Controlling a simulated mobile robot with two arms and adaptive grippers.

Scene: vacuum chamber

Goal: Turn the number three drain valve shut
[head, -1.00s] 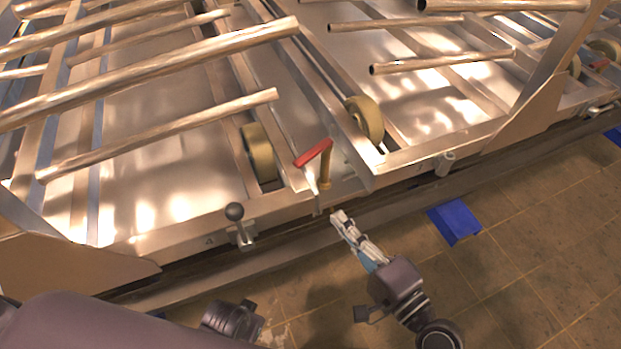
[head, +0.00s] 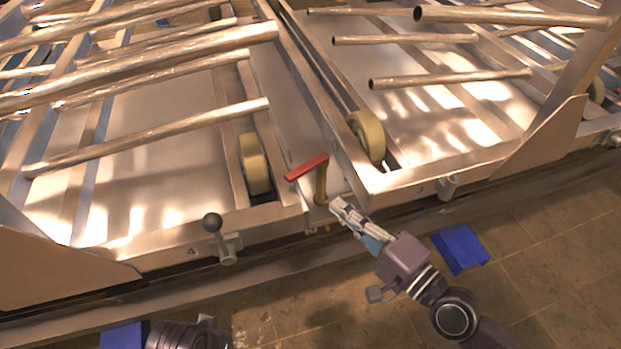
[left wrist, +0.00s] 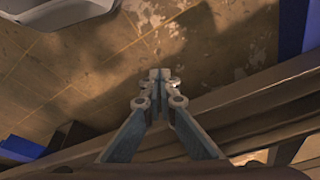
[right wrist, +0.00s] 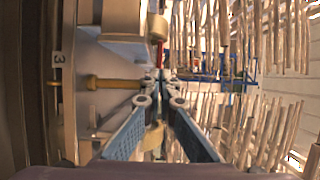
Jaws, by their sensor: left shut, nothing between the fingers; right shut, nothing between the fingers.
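The valve has a red lever handle (head: 307,167) on an upright brass stem (head: 321,184) at the frame's front edge. In the right wrist view, a "3" label (right wrist: 57,58) is on the plate beside the brass stem (right wrist: 110,83). The red handle (right wrist: 161,55) shows there as a thin strip just beyond the fingertips. My right gripper (head: 337,203) is shut and empty, close beside the stem and below the handle; I cannot tell if it touches. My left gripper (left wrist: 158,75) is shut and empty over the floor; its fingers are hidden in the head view.
Cream rollers (head: 254,163) and metal tubes (head: 150,138) lie behind. Blue blocks (head: 460,249) sit on the tiled floor by the rail. The floor at lower right is open.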

